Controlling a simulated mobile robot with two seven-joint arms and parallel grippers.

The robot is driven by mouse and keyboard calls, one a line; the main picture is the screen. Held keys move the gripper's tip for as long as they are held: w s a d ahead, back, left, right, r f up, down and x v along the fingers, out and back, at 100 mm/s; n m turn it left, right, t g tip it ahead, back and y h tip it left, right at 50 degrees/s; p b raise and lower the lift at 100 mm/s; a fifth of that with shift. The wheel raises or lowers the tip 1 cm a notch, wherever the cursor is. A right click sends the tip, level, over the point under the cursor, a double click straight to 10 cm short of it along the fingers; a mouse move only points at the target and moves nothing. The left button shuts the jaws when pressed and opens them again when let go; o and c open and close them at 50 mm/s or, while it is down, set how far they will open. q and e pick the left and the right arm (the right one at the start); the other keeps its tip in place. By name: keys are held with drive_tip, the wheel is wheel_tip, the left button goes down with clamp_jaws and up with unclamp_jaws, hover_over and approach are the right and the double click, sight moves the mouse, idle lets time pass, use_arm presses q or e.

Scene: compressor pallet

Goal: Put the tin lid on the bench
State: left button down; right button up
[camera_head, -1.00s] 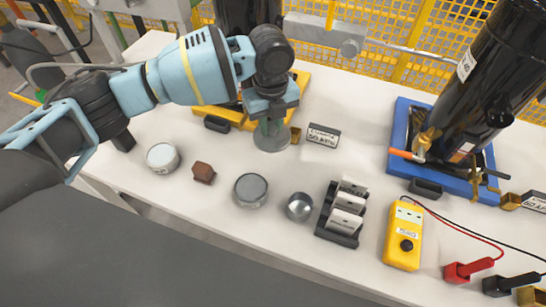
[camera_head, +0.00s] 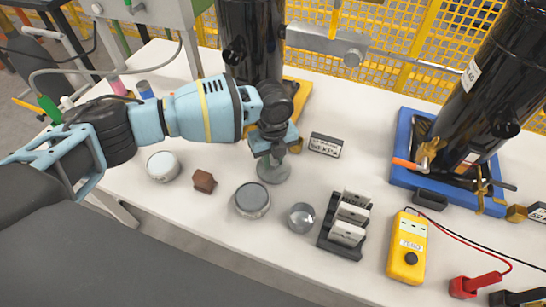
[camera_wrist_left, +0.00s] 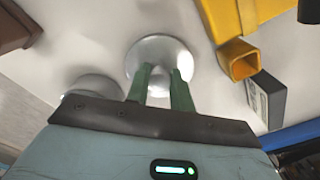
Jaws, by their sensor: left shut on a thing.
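The tin lid (camera_head: 273,172) is a round grey metal disc near the middle of the bench (camera_head: 240,265). My left gripper (camera_head: 272,153) is above it, fingers pointing down and shut on its raised middle. In the left wrist view the green fingertips (camera_wrist_left: 161,84) close on the middle of the shiny lid (camera_wrist_left: 160,50). The fingers partly hide the lid. I cannot tell whether its underside touches the bench. My right gripper is not in view.
A round grey tin (camera_head: 252,200) and a small silver cup (camera_head: 301,217) stand in front of the lid. A brown block (camera_head: 204,181) and a white-topped tin (camera_head: 163,166) are to the left. A black card rack (camera_head: 338,249) and a yellow meter (camera_head: 407,249) stand to the right.

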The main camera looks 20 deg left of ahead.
sight(273, 160)
use_arm(q)
drive_tip(key=shift+f, duration=0.15)
drive_tip(key=c, duration=1.2)
unclamp_jaws()
drive_tip(key=shift+c, duration=0.2)
wheel_tip(273, 160, up, 12)
drive_tip(key=p, duration=0.1)
drive_tip(key=shift+r, duration=0.2)
